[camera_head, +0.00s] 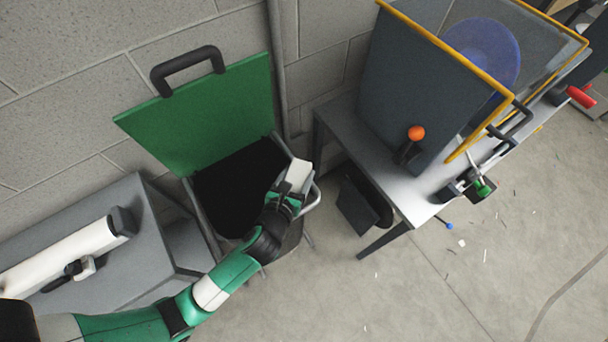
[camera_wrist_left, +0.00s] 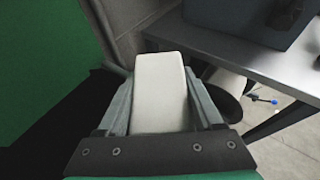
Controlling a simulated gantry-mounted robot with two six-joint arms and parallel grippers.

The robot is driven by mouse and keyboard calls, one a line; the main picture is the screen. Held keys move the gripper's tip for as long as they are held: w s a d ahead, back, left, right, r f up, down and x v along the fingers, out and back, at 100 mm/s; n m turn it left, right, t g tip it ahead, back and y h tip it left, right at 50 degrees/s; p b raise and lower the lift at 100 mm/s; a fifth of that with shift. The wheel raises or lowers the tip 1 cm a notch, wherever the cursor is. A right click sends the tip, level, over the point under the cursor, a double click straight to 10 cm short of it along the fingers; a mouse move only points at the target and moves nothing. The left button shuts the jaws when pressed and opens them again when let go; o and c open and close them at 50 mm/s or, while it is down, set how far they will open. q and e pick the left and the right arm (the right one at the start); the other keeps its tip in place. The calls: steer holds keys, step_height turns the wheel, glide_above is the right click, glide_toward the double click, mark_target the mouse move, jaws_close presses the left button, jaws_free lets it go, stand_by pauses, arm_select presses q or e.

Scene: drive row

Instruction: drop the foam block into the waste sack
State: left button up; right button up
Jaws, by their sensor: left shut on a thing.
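The white foam block (camera_head: 298,174) is held in my left gripper (camera_head: 287,194), which is shut on it. In the left wrist view the foam block (camera_wrist_left: 160,92) stands between the two fingers of my left gripper (camera_wrist_left: 160,110). The waste sack (camera_head: 232,190) is a dark opening in a grey frame, with a green lid (camera_head: 205,115) raised behind it. The gripper and block are over the right side of the opening, near its rim. The inside of the sack is too dark to make out. My right gripper is not in view.
A grey bench (camera_head: 395,160) with an orange-knobbed lever (camera_head: 416,133) stands to the right. A dark bin (camera_head: 362,203) is under it. A grey cabinet (camera_head: 150,270) with a white device on top is at the left. The floor (camera_head: 460,290) at the lower right has small scraps.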

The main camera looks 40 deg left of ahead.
arm_select(q)
steer(key=s+a+f+n+g+y+p, duration=0.1)
steer(key=s+a+n+p, duration=0.1)
steer(key=s+a+p, duration=0.5)
steer(key=s+a+f+n+g+y+p, duration=0.1)
steer(key=s+a+y+p, duration=0.1)
steer(key=a+p, duration=0.5)
arm_select(e)
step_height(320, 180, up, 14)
steer(key=b, duration=0.1)
arm_select(q)
steer(key=f+b, duration=0.2)
steer(key=a+f+b, duration=0.1)
steer(key=f+b, duration=0.2)
steer(key=b, duration=0.1)
steer(key=shift+s+a+f, duration=0.1)
steer(key=shift+a+f, duration=0.15)
steer(key=shift+f, duration=0.15)
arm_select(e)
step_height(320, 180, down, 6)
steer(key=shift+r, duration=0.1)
arm_select(q)
steer(key=o, duration=1.4)
steer(key=shift+c, duration=0.2)
steer(key=p+v, duration=0.2)
steer(key=v, duration=0.9)
steer(key=shift+s+d, duration=0.2)
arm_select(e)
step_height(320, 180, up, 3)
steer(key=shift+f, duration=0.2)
